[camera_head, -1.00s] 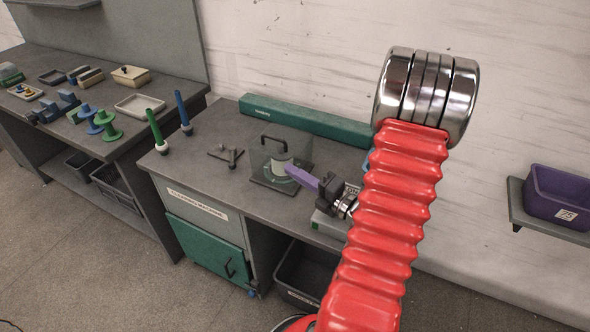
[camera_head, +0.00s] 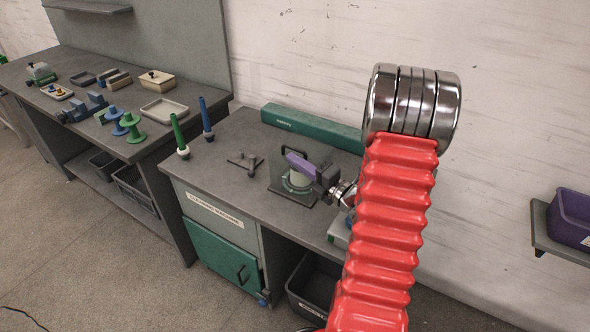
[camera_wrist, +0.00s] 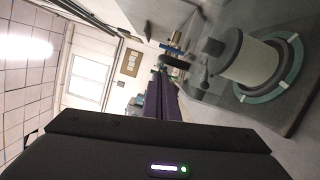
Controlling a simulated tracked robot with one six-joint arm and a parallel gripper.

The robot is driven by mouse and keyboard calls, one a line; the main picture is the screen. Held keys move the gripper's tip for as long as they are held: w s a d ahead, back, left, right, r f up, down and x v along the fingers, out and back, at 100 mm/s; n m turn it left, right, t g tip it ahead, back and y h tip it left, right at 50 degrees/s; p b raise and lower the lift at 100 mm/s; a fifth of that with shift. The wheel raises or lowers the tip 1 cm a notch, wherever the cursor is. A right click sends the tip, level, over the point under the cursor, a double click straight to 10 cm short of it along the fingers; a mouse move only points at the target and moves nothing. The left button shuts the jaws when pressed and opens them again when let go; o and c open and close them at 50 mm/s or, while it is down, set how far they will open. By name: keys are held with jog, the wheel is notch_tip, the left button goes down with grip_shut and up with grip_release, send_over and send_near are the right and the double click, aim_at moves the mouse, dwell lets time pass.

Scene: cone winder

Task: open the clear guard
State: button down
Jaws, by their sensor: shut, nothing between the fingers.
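The clear guard (camera_head: 278,170) is a see-through cover on a dark base plate on the bench, with a dark handle (camera_head: 284,151). A pale cylinder on a green ring stands on the plate; it shows large in the wrist view (camera_wrist: 252,65). My gripper (camera_head: 291,158) has purple fingers that are shut and empty. They reach from the right over the cylinder, with their tips close to the handle. In the wrist view a dark bar (camera_wrist: 175,62) is close beside the fingertips (camera_wrist: 164,74). I cannot tell whether they touch. The guard's clear walls are faint, so its exact angle is unclear.
A long green box (camera_head: 312,127) lies behind the guard. A dark bin (camera_head: 313,285) is under the bench. The bench front left is clear.

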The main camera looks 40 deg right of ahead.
jog(key=shift+w+d+r, duration=0.15)
jog(key=shift+w+d, duration=0.05)
jog(key=shift+d, duration=0.4)
